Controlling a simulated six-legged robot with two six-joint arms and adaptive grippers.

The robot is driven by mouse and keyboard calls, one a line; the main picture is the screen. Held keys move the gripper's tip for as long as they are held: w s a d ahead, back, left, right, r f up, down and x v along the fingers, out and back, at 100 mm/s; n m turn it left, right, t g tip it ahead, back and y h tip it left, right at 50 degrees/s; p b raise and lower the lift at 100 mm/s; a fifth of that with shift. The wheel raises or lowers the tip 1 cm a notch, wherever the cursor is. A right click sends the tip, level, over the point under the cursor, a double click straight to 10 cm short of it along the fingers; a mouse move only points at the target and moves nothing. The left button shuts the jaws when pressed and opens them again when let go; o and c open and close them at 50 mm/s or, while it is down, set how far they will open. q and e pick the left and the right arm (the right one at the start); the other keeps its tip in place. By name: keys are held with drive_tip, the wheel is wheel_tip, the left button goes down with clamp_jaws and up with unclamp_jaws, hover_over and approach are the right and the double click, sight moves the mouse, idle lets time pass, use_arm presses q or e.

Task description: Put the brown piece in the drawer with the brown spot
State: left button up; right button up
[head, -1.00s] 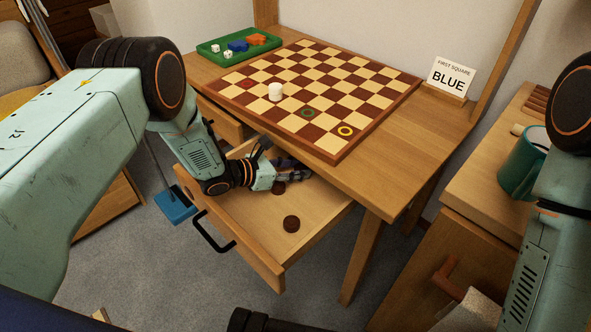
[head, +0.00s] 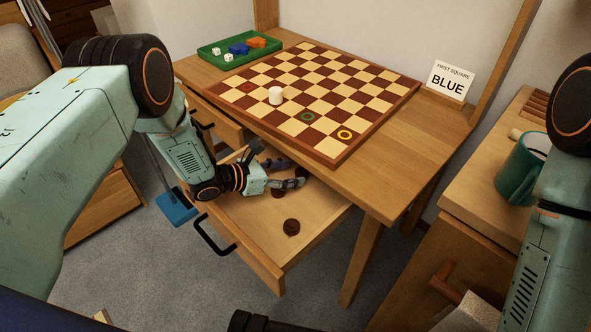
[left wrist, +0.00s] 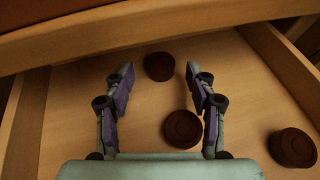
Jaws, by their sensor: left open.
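Three dark brown round pieces lie in the pulled-out drawer (head: 245,228) under the table. One brown piece (head: 291,227) lies near the drawer's front right. Another brown piece (head: 278,192) is close by my left gripper (head: 288,173), and the third, farther back, is partly hidden by a finger. My left gripper is open inside the drawer. In the left wrist view, one piece (left wrist: 159,66) lies just beyond the fingertips, one piece (left wrist: 183,128) is beside the right finger's inner side, and one (left wrist: 292,148) is outside it at right. I see no brown spot.
The checkered board (head: 320,100) on the table overhangs near the drawer's back; it bears a white piece (head: 276,95) and coloured rings. A green tray (head: 205,50), a BLUE sign (head: 450,80) and a green mug (head: 520,170) stand around.

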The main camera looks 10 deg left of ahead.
use_arm(q)
drive_tip(key=p+v, duration=0.1)
drive_tip(key=v, duration=0.4)
drive_tip(key=shift+r, duration=0.15)
